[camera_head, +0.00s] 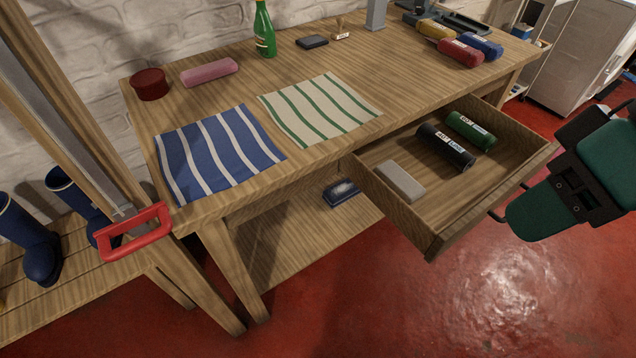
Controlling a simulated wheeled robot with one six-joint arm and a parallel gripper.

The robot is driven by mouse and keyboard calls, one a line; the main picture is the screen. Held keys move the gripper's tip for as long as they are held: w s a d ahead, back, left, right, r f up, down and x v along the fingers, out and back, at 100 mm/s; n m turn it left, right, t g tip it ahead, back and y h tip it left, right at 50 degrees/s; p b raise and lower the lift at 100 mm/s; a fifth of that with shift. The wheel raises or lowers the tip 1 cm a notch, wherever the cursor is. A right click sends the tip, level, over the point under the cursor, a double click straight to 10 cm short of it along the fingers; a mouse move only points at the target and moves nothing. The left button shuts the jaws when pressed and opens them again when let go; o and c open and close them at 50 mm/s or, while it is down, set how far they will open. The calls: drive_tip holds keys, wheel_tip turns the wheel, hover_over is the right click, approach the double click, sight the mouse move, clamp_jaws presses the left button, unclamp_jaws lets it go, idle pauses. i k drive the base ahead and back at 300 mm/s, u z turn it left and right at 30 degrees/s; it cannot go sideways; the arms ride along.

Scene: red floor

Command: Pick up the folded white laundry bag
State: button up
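A small pale grey-white block (400,181), which looks like the folded white laundry bag, lies flat in the open drawer (437,238), towards its left side. A black roll (445,147) and a green roll (470,130) with white labels lie to its right in the same drawer. My gripper (572,192), dark green and black, is at the right edge of the picture, outside the drawer and close to its front. It is apart from the block. Its fingertips are not clearly visible, so I cannot tell its opening.
The bench top (395,85) above holds a blue striped cloth (218,150), a green striped cloth (320,108), a green bottle (264,32), and red, yellow and blue rolls. A red handle (135,232) stands at the left. Red floor (480,290) is clear before the drawer.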

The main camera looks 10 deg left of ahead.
sight(407, 188)
drive_tip(key=z, duration=0.55)
drive_tip(key=k, duration=1.15)
drive_tip(key=z, duration=0.9)
drive_tip(key=i, duration=1.45)
drive_tip(key=u, duration=1.6)
drive_tip(key=i, duration=0.7)
drive_tip(key=u, duration=0.8)
